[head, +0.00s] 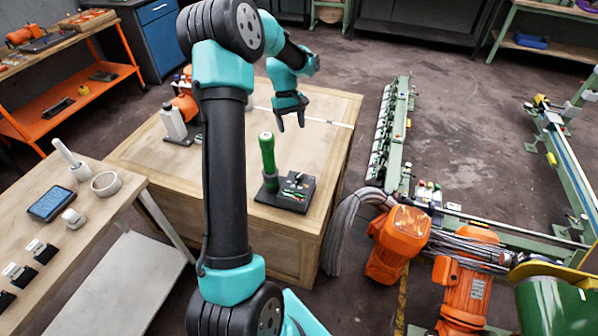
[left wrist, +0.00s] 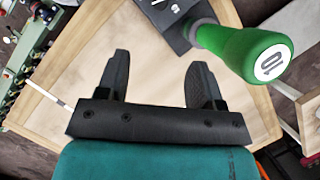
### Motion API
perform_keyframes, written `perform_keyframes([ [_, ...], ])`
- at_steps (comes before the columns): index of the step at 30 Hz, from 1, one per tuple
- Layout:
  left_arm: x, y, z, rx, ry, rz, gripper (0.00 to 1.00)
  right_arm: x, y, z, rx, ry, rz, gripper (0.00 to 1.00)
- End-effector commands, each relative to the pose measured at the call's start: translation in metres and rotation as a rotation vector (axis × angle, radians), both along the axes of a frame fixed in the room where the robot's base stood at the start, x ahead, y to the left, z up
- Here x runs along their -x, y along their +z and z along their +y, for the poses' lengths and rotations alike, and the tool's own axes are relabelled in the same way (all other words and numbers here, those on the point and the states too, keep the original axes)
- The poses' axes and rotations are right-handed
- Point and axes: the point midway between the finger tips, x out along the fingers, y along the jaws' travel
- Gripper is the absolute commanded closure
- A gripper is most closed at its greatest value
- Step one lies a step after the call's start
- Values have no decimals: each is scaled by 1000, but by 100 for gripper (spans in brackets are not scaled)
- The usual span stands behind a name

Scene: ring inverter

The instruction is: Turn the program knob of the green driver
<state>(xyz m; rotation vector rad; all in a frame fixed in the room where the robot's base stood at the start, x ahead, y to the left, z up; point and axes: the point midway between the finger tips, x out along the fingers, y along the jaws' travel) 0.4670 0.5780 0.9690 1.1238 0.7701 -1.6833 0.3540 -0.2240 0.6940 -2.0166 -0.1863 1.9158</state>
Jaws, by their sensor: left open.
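The green driver (head: 268,160) stands upright at the left side of a small dark base (head: 295,192) on the wooden crate-like table. In the left wrist view the green driver (left wrist: 243,52) shows at the upper right, with a white round end marked with black characters. The dark base (left wrist: 170,18) is partly cut off at the top there. My left gripper (head: 291,124) is open and empty, above and behind the driver in the head view. Its two fingers (left wrist: 160,80) also show apart in the left wrist view, not touching the driver. My right gripper is not in view.
The wooden table (head: 140,150) has clear room around the base. A white bottle (head: 173,122) stands at its back left. A side bench (head: 100,215) holds a tablet and small items. Orange motors (head: 400,240) and grey cables (head: 345,225) lie to the right.

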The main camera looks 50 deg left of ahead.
Motion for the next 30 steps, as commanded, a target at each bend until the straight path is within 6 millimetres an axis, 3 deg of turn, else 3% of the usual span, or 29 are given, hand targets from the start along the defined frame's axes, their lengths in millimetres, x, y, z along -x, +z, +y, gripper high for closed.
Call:
perform_keyframes([
  [8, 0, -3, -1, 0, -2, -1, 39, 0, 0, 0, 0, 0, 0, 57],
  [14, 2, -16, -7, 3, -4, 2, 39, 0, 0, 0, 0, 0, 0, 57],
  [30, 14, -97, -38, 3, -4, 2, 39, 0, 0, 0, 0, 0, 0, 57],
])
